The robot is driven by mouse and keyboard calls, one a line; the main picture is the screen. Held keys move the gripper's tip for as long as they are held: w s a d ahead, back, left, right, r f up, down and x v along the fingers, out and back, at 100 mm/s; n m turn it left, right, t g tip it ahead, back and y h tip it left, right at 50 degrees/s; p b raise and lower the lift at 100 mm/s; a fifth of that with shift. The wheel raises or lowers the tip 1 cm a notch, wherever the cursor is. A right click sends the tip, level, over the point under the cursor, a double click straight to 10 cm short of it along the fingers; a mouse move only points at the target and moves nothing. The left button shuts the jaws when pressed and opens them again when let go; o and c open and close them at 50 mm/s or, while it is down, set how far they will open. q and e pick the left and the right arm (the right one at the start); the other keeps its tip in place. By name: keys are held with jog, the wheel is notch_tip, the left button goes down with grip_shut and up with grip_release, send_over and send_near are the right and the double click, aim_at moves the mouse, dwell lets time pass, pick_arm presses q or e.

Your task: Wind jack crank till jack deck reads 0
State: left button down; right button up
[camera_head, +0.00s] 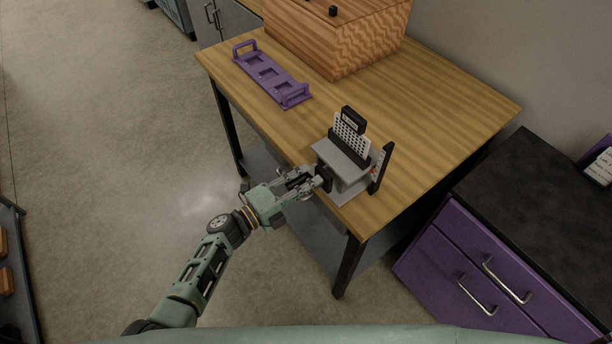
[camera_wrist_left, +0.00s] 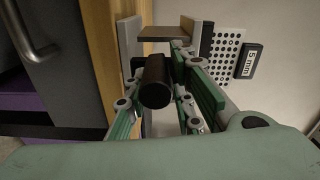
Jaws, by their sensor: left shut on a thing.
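The grey jack (camera_head: 343,163) stands at the front edge of the wooden table, with its deck raised above its base. A white perforated lattice panel with a black label (camera_head: 352,122) stands on or just behind the deck; in the left wrist view the label (camera_wrist_left: 249,61) reads "5 mm". A dark upright post (camera_head: 384,167) with a pale scale and a red mark stands at the jack's right; its reading is too small to tell. My left gripper (camera_head: 314,182) is shut on the black crank handle (camera_wrist_left: 156,82) at the jack's front left. My right gripper is out of view.
A purple tray with two handles (camera_head: 287,87) lies at the table's left edge. A large wooden box (camera_head: 345,50) stands at the back. A purple drawer cabinet with a dark top (camera_head: 545,190) is at the right. The table right of the jack is clear.

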pick_arm(q)
jog(key=shift+d+f+n+p, duration=0.1)
jog(key=shift+n+p, duration=1.1)
jog(key=shift+n, duration=0.45)
jog(key=shift+d+f+n+p, duration=0.1)
jog(key=shift+n+p, duration=1.1)
jog(key=shift+n, duration=0.45)
jog(key=shift+a, duration=0.1)
jog(key=c, duration=1.6)
grip_release()
jog(key=shift+f, duration=0.1)
jog(key=shift+s, duration=0.1)
jog(key=v, duration=1.2)
